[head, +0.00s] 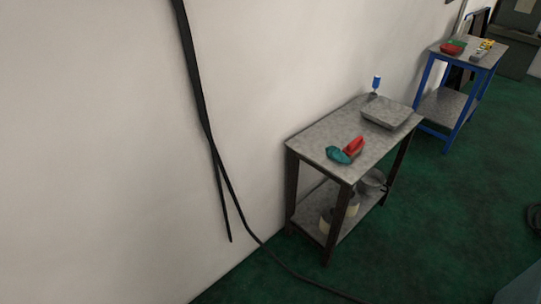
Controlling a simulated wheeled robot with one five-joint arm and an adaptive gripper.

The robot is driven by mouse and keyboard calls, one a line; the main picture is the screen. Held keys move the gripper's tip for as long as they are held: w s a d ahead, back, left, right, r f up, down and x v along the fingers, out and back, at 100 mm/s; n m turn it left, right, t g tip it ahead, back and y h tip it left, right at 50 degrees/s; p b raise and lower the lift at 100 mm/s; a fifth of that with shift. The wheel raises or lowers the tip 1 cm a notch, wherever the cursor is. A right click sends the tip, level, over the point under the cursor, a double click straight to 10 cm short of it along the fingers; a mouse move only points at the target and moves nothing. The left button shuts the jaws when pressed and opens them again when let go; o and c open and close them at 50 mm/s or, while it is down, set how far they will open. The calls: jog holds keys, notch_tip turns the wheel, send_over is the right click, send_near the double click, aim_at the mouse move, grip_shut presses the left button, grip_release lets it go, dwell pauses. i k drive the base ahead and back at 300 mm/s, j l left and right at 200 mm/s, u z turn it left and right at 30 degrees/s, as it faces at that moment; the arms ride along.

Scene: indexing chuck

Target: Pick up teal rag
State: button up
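The teal rag (335,155) lies crumpled on the grey top of the near workbench (322,140), close to its front edge. A red object (354,146) sits right beside it, to the right; I cannot tell whether they touch. My gripper is not in view.
A grey flat block (388,115) and a small blue-and-white bottle (376,85) stand farther back on the bench. Its lower shelf holds several containers. A blue-legged table (431,79) with small items stands behind. Black cables (203,125) hang along the wall at left. Green floor (430,220) is open at right.

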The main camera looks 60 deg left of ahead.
aim_at(334, 153)
jog(key=u, duration=1.6)
jog(key=z, duration=2.55)
jog(key=k+j, duration=0.15)
jog(key=k, duration=0.25)
jog(key=k+j, duration=0.15)
jog(key=k, duration=0.25)
